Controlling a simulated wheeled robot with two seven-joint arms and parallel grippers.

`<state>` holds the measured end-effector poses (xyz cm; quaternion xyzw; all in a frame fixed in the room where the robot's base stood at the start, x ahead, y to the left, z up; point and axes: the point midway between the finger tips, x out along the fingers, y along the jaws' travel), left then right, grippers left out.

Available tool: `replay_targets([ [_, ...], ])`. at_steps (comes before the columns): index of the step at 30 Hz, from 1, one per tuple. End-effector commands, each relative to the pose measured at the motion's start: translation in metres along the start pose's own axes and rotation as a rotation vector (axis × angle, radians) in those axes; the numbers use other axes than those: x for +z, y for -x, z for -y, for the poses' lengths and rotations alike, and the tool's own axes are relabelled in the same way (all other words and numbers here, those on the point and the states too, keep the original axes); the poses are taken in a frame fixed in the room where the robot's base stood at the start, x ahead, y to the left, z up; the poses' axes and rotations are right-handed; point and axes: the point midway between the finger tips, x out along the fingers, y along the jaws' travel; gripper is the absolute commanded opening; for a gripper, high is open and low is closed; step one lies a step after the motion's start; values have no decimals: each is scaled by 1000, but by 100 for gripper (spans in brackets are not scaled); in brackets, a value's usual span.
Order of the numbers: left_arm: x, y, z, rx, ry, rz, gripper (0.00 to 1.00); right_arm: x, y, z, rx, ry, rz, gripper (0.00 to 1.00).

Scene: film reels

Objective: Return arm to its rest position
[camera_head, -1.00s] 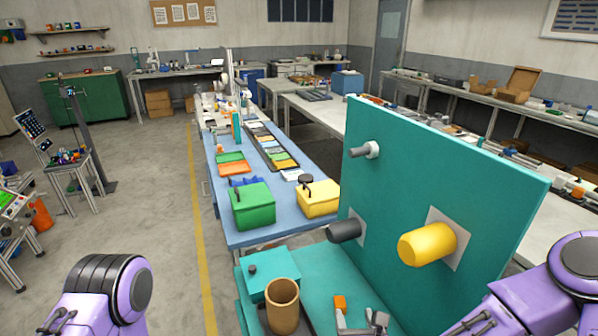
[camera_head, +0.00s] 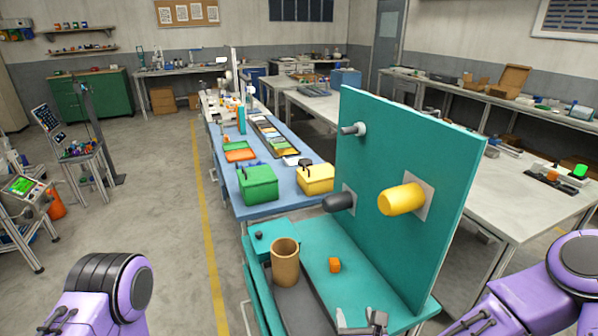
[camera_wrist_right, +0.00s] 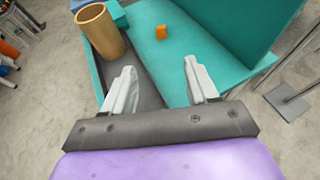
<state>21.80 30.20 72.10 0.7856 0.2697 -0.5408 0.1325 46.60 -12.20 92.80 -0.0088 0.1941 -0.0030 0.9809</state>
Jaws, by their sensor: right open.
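My right gripper (camera_head: 361,324) is low in the head view, over the front of the teal stand's base. In the right wrist view its two pale fingers (camera_wrist_right: 160,88) are spread apart with nothing between them. A brown open cylinder (camera_head: 285,262) stands upright in the dark tray, left of the block. My left arm shows at the lower left of the head view, but its gripper is out of frame.
The upright teal panel (camera_head: 400,250) carries a yellow cylinder (camera_head: 401,199), a dark cylinder (camera_head: 338,202) and a grey peg (camera_head: 354,129). A blue table (camera_head: 232,188) with green (camera_head: 258,186) and yellow (camera_head: 316,179) boxes stands behind.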

Motion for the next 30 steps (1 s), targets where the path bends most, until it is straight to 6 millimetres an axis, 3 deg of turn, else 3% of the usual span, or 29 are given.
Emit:
replay_targets([
  [11, -1, 0, 0, 1, 1, -1, 43, -10, 0, -13, 67, 396, -31, 58],
  [14, 0, -1, 0, 1, 0, -1, 43, -24, 2, -12, 96, 585, -62, 58],
  [17, 1, -4, -1, 1, 0, -1, 43, -52, 5, -8, 147, 834, -111, 58],
  [20, 4, -11, -1, 1, 0, -1, 43, -97, 11, 0, 231, 1142, -179, 58],
  [23, 10, -24, -2, 1, 0, -1, 43, -164, 23, 19, 379, 1525, -268, 58],
  [27, 21, -51, -5, 1, 0, -1, 43, -275, 57, 72, 705, 2075, -407, 58],
  [30, 28, -70, -7, 1, 0, -1, 43, -332, 84, 118, 922, 2321, -506, 58],
])
